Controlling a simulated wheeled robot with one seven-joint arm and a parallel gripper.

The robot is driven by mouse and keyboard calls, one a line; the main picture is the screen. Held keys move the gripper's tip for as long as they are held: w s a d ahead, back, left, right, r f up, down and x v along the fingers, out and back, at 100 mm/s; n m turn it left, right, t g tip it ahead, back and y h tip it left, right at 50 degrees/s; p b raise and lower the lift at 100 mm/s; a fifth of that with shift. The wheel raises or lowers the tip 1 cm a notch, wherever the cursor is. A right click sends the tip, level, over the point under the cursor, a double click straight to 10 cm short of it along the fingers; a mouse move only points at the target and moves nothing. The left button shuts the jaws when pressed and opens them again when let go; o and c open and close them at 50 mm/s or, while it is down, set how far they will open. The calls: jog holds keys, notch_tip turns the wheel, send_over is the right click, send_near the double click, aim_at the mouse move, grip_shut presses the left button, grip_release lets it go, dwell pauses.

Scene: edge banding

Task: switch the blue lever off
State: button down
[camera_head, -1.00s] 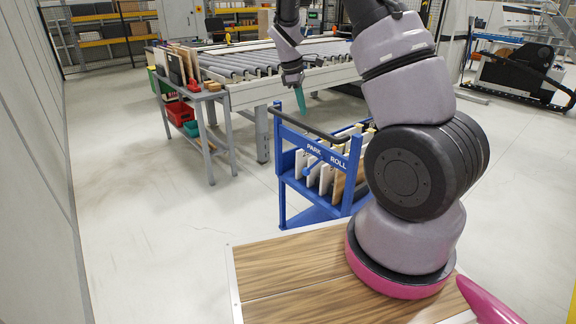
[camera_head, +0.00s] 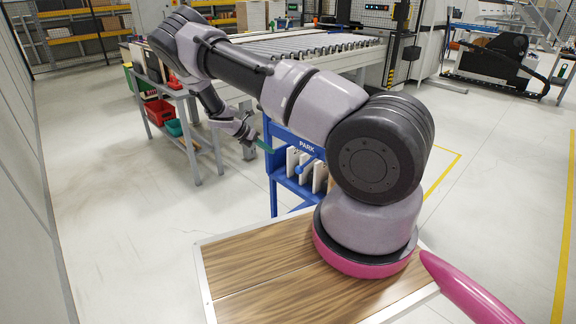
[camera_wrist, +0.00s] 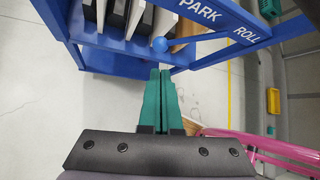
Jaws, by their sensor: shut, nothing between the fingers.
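The blue lever (camera_wrist: 159,44) shows in the wrist view as a round blue knob on a thin rod, on the front of a blue rack (camera_wrist: 120,60) lettered PARK and ROLL. In the head view the lever's knob (camera_head: 299,169) is small, below the word PARK. My gripper (camera_wrist: 160,72) has teal fingers that are shut together and empty. Its tips point toward the knob and appear just short of it in the wrist view; I cannot tell the depth between them. In the head view my gripper (camera_head: 264,147) is at the rack's left end. My arm hides the rack's right part.
The rack holds several upright boards (camera_head: 305,170). A grey table (camera_head: 190,95) with red and green bins stands to the left, near my forearm. A roller conveyor (camera_head: 310,48) lies behind. The floor at front left is clear.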

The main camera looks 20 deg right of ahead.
send_near(297, 168)
jog(key=x, duration=0.7)
jog(key=shift+w, duration=0.2)
jog(key=shift+s+a+f, duration=0.1)
jog(key=shift+s, duration=0.05)
dwell(0.4)
